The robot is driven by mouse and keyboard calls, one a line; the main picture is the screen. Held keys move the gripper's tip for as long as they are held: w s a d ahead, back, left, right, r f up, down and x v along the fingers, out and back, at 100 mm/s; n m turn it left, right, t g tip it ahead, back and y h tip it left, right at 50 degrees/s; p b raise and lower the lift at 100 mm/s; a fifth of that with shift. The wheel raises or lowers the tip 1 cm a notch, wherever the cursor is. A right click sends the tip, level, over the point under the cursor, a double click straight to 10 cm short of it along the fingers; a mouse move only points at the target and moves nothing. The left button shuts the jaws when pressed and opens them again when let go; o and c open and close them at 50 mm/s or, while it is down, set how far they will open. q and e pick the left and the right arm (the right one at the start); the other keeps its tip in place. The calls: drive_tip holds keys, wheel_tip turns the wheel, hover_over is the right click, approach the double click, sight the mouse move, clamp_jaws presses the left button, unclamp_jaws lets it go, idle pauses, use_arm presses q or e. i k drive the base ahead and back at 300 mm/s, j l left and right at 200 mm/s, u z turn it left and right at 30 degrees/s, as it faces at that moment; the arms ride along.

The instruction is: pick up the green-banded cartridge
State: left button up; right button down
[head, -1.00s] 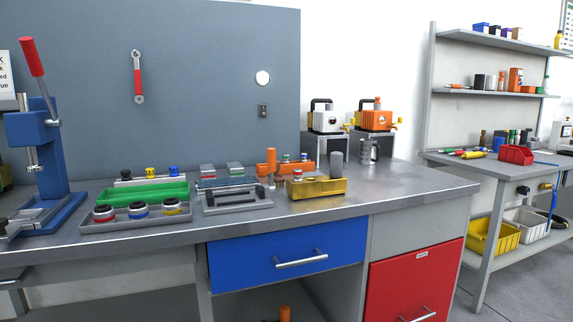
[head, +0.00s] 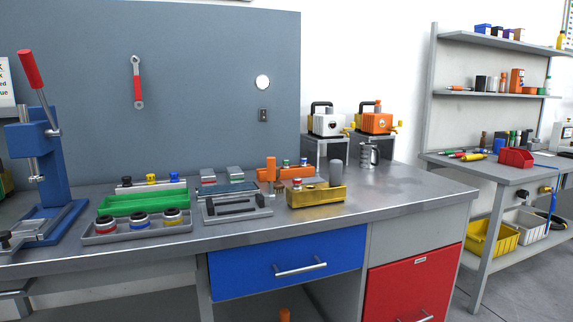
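An orange block (head: 303,171) stands toward the back of the grey workbench, right of centre, with small cartridges in its top. One of them, with a green band or cap (head: 285,163), looks like the green-banded cartridge; it is too small to be sure. Another beside it (head: 303,162) looks red and blue. An orange upright post (head: 271,168) stands at the block's left. A yellow fixture (head: 317,195) in front holds a red-topped cartridge (head: 297,183). Neither of my grippers shows in the head view.
A grey tray (head: 110,239) with several ringed round parts, a green tray (head: 145,203) and a grey frame fixture (head: 238,208) fill the left. A blue press (head: 53,165) stands far left. The bench's right end (head: 420,187) is clear.

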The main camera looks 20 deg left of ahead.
sight(285, 162)
drive_tip(key=i+l, duration=0.1)
drive_tip(key=i, duration=0.55)
drive_tip(key=i+l, duration=0.15)
drive_tip(key=i, duration=0.55)
